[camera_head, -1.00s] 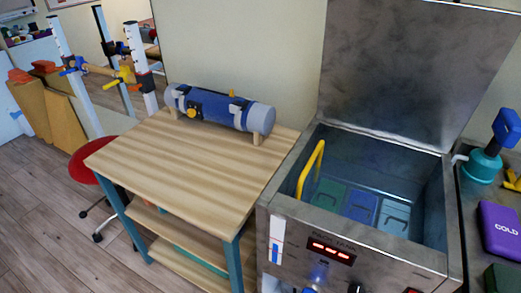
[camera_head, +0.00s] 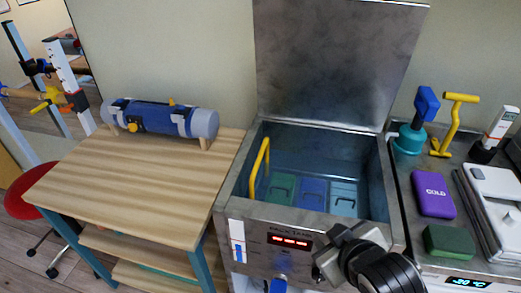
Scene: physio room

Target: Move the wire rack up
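An open steel tank (camera_head: 228,208) stands right of the wooden table with its lid raised against the wall. A yellow handle (camera_head: 260,168) rises along the tank's inner left side. It looks like the handle of the wire rack, but the rack's wires cannot be made out. A green pack (camera_head: 281,188), a blue pack (camera_head: 313,192) and a light teal pack (camera_head: 344,197) lie low in the tank. My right gripper (camera_head: 345,250) is in front of the tank's front panel, apart from the handle. Its finger gap cannot be judged. My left gripper is out of view.
The wooden table (camera_head: 120,190) carries a blue-grey roll (camera_head: 160,118) at its back; its front is clear. On the right counter are a teal-based blue-handled tool (camera_head: 410,135), a yellow T-handle (camera_head: 450,125), a purple COLD pack (camera_head: 433,194) and a dark green block (camera_head: 449,241).

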